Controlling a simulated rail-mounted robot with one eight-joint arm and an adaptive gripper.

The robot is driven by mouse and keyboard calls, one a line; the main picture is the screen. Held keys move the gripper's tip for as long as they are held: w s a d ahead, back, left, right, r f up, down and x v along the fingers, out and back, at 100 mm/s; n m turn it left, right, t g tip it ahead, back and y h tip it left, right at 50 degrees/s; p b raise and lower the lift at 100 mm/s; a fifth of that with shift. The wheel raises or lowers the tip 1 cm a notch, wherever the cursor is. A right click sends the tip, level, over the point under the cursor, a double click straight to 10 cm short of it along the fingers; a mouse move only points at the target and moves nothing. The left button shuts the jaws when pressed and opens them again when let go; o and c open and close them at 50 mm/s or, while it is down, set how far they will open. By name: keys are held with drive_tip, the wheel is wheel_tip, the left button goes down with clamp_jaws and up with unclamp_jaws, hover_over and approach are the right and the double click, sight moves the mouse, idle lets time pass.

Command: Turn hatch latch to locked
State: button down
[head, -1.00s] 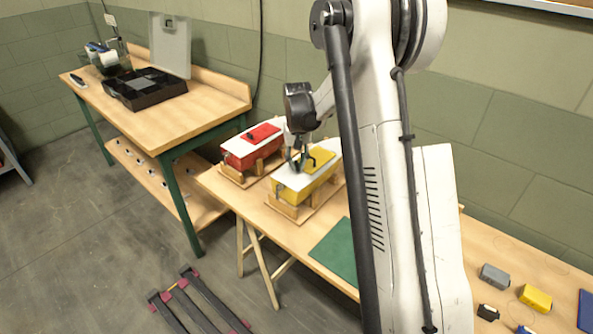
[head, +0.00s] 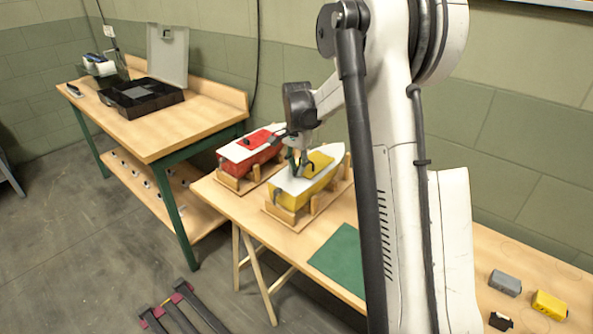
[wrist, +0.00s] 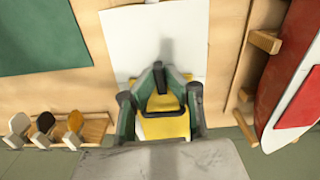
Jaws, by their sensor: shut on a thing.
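A yellow boat with a white deck and yellow hatch (head: 321,162) rests on a wooden cradle on the bench. The hatch (wrist: 165,129) also shows in the wrist view, partly covered by my gripper. My gripper (head: 299,170) reaches down onto the hatch. In the wrist view, its dark fingers (wrist: 160,78) are drawn together low over the hatch and shut on the latch. The latch is mostly hidden between and under the fingers, so its angle cannot be told.
A red boat (head: 262,152) with a dark latch on its red hatch stands close by on its cradle. A green mat (head: 341,258) lies in front. Small grey (head: 504,282) and yellow (head: 550,304) blocks lie at the right. A second bench (head: 205,110) holds a black case.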

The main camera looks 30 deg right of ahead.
sight(297, 168)
drive_tip(key=shift+m, duration=0.5)
drive_tip(key=c, duration=1.8)
unclamp_jaws()
drive_tip(key=shift+d, duration=0.1)
drive_tip(key=shift+r, duration=0.1)
wheel_tip(297, 168, up, 12)
drive_tip(key=shift+f, duration=0.1)
